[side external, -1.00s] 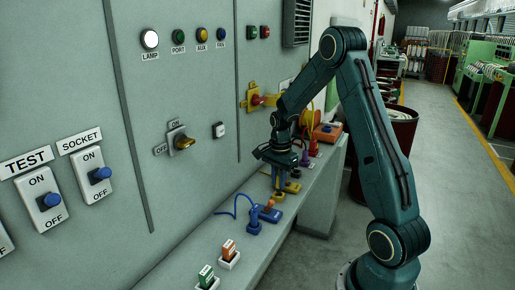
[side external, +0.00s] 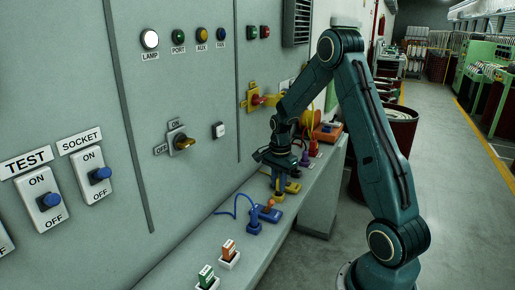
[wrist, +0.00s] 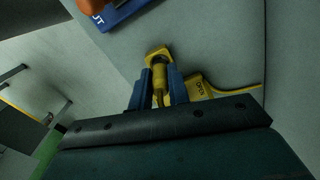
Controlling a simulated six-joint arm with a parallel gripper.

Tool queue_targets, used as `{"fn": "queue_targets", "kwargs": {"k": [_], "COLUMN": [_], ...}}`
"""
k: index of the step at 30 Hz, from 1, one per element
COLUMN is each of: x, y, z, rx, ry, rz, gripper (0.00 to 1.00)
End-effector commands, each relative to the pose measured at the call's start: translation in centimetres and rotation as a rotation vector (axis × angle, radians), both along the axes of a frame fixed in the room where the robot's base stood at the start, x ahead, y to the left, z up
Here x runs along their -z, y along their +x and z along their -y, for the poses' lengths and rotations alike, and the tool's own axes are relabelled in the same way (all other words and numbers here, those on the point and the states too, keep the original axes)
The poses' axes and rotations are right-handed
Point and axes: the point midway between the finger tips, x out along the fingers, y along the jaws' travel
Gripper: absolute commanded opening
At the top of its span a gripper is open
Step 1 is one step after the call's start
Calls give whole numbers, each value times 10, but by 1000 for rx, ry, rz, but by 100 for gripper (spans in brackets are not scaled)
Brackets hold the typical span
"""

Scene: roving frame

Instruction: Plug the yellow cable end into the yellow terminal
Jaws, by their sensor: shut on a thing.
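My gripper (wrist: 160,90) points down at the bench, with its two blue fingers shut on the yellow cable end (wrist: 160,74). The gripper also shows in the side external view (side external: 280,186). The far end of the cable end meets a yellow ring-like seat, apparently the yellow terminal (wrist: 156,52); I cannot tell how deep it sits. The seat shows below the fingers in the side external view (side external: 278,197). A yellow block (wrist: 205,87) with a dark label lies right beside the fingers, and a yellow cable leaves it to the right.
Orange (side external: 229,250) and green (side external: 206,275) switches stand at the near end. The panel wall (side external: 100,110) rises behind the bench.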

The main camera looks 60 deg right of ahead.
Motion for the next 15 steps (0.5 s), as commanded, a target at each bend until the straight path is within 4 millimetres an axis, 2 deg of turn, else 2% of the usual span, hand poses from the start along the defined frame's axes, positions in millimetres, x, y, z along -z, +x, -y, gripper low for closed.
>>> {"fn": "queue_targets", "kwargs": {"k": [15], "x": [9], "y": [0], "z": [0], "rx": [0], "ry": [0], "rz": [-1], "gripper": [0]}}
